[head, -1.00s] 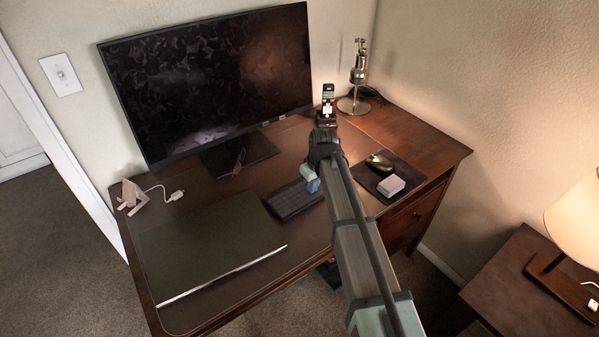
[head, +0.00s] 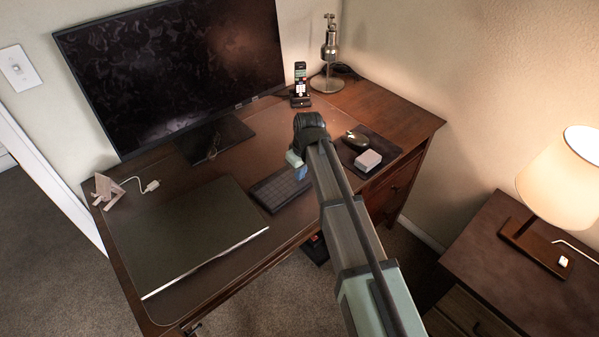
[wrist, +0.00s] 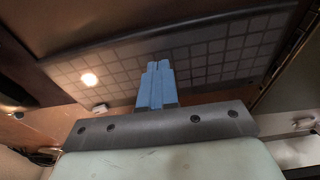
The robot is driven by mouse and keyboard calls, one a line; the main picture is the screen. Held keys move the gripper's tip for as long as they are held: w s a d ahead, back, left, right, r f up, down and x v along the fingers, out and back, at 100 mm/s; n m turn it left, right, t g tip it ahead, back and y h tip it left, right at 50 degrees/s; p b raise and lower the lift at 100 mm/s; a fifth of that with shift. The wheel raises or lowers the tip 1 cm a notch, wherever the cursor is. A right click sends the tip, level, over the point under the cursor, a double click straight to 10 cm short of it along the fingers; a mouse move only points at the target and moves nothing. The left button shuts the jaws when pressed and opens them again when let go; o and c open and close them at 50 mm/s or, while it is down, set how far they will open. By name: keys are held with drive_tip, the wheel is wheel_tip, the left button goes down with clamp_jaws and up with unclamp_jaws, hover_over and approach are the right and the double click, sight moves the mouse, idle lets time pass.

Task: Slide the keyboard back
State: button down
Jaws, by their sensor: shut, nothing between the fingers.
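The dark keyboard (head: 278,190) lies on the desk blotter to the right of the laptop, its right end hidden behind my arm. My gripper (head: 300,172) is over the keyboard's right part in the head view. In the wrist view the keyboard (wrist: 205,62) stretches across the picture beyond the blue fingers of my gripper (wrist: 158,68). The fingers are together with nothing between them. Their tips overlap the keys in that view; I cannot tell whether they touch.
A closed laptop (head: 185,235) lies left of the keyboard. The monitor's stand (head: 215,138) is behind it. A mouse (head: 355,138) and a small white box (head: 368,160) sit on a mat to the right. A phone (head: 300,85) and a lamp (head: 329,60) stand at the back. Bare blotter lies behind the keyboard.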

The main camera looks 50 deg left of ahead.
drive_tip(key=d, duration=1.1)
drive_tip(key=shift+d, duration=0.3)
drive_tip(key=shift+w+d, duration=0.25)
drive_tip(key=shift+d, duration=0.15)
drive_tip(key=w+d+f+m, duration=0.3)
drive_tip(key=w+d, duration=0.2)
drive_tip(key=d, duration=0.4)
drive_tip(key=w+d+f+m+h, duration=0.1)
drive_tip(key=w+d+f+m, duration=0.2)
drive_tip(key=w+d, duration=0.35)
drive_tip(key=w+d+f+m, duration=0.2)
drive_tip(key=w+d+f, duration=0.15)
drive_tip(key=d, duration=0.75)
drive_tip(key=s+d+f+m, duration=0.1)
drive_tip(key=d+f+m, duration=0.2)
drive_tip(key=d, duration=0.7)
drive_tip(key=d+f+m, duration=0.3)
drive_tip(key=d+m, duration=0.1)
drive_tip(key=d, duration=0.7)
drive_tip(key=s+d+f+m, duration=0.1)
drive_tip(key=d+f+m, duration=0.2)
drive_tip(key=d, duration=0.7)
drive_tip(key=s+f+g, duration=0.3)
drive_tip(key=s+f, duration=0.7)
drive_tip(key=s, duration=0.4)
drive_tip(key=s+f+g, duration=0.3)
drive_tip(key=s+f, duration=0.7)
drive_tip(key=s, duration=0.5)
drive_tip(key=shift+s+g+h, duration=0.3)
drive_tip(key=shift+g+h, duration=0.1)
